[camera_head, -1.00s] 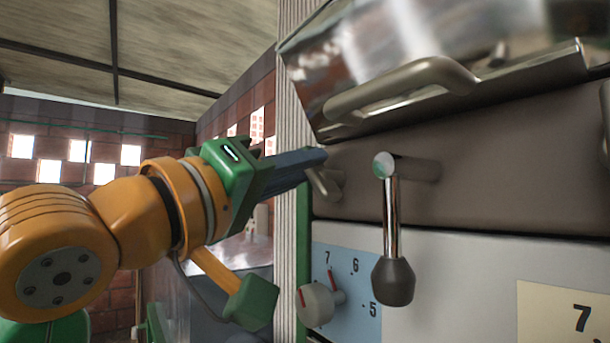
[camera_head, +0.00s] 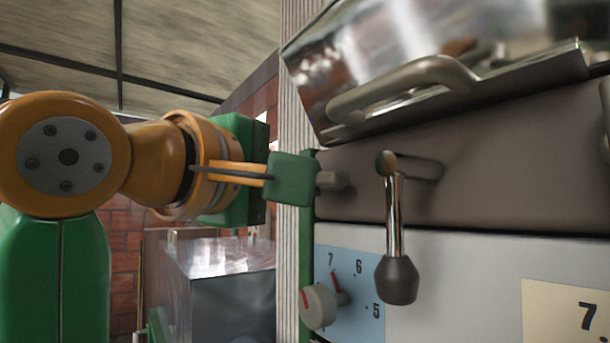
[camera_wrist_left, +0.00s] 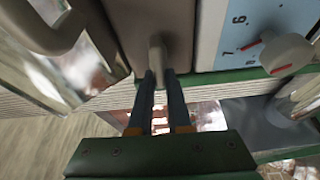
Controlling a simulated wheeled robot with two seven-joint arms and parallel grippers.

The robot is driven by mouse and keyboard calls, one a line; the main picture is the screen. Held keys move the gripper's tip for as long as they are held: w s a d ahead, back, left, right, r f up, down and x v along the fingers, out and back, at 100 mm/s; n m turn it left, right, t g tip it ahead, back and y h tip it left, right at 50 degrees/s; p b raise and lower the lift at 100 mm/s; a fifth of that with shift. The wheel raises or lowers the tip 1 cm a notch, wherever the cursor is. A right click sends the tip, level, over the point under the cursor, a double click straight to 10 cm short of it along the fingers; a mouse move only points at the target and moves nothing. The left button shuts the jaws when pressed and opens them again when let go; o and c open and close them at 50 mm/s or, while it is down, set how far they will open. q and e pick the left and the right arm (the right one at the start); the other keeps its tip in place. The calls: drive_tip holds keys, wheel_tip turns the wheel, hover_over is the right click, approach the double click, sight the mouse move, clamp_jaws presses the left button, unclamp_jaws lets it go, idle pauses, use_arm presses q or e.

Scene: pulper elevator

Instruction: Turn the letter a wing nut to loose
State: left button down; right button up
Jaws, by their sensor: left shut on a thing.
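The wing nut (camera_head: 332,181) is a small grey metal piece at the left end of the brown-grey panel. It also shows in the wrist view (camera_wrist_left: 156,52), top centre. My left gripper (camera_wrist_left: 163,82) reaches it from the left, with its two dark fingers on either side of the nut's wing and closed on it. In the head view my green wrist part hides the fingers and some of the nut. No letter is visible on the nut. My right gripper is in neither current view.
A lever with a dark knob (camera_head: 397,280) hangs right of the nut. A grey dial (camera_head: 319,306) with a red mark sits below on a blue numbered plate (camera_head: 352,277). A shiny cover with a thick handle (camera_head: 405,88) is above.

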use_arm(q)
drive_tip(key=shift+f+n, duration=0.1)
drive_tip(key=shift+n, duration=0.2)
idle(0.4)
drive_tip(key=c, duration=0.9)
unclamp_jaws()
drive_tip(key=shift+o, duration=0.2)
drive_tip(key=b+v, duration=0.3)
drive_tip(key=v, duration=0.4)
